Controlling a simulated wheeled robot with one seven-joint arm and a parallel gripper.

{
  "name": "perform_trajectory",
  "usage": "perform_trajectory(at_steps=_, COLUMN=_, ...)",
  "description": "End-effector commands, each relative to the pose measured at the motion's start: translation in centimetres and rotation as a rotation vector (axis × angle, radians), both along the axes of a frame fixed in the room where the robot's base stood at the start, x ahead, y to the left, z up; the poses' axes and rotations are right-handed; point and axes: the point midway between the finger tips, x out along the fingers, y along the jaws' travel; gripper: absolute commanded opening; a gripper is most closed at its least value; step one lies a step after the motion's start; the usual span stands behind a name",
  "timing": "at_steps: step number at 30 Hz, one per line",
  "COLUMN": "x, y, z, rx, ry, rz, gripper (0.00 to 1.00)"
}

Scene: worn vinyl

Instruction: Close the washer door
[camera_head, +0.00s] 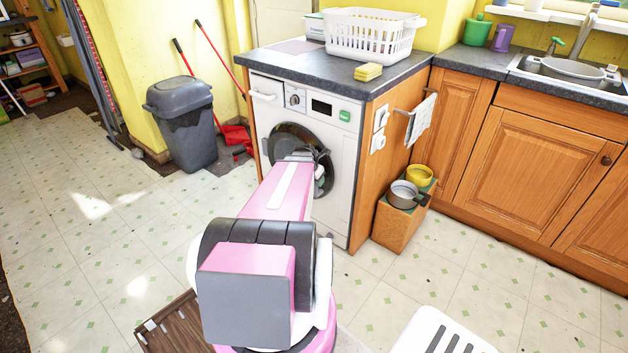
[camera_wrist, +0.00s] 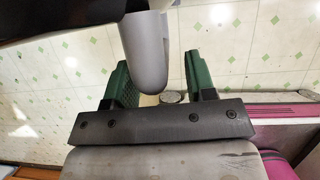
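The white washer (camera_head: 336,124) stands under the dark counter, with a dark round door area (camera_head: 288,131) on its front. My arm covers much of that area, so the door's angle is hard to tell. My gripper is at the washer front, its fingers mostly hidden in the head view. In the wrist view my gripper (camera_wrist: 158,82) has its two green fingers spread apart. A smooth grey rounded part (camera_wrist: 146,55), possibly the door's edge, reaches between them, with gaps visible on both sides. A dark shape fills the upper left corner there.
A grey bin (camera_head: 184,125) and red-handled tools stand left of the washer. A wooden box (camera_head: 396,226) with a pot and yellow bowl stands at its right. A white basket (camera_head: 369,36) and sponge (camera_head: 368,72) sit on the counter. The tiled floor in front is largely clear.

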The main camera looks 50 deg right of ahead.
Motion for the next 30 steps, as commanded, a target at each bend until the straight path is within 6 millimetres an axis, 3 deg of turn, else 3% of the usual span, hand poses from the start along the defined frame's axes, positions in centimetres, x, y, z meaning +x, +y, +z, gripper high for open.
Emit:
perform_trajectory(at_steps=8, x=-0.1, y=0.5, z=1.0, rx=-0.001, ry=-0.001, rz=0.0, gripper=0.51)
perform_trajectory(at_steps=21, x=-0.5, y=3.4, z=8.0, rx=-0.002, ry=-0.001, rz=0.0, gripper=0.51)
perform_trajectory(at_steps=30, x=-0.5, y=4.1, z=10.0, rx=0.0, ry=0.0, rz=0.0, gripper=0.51)
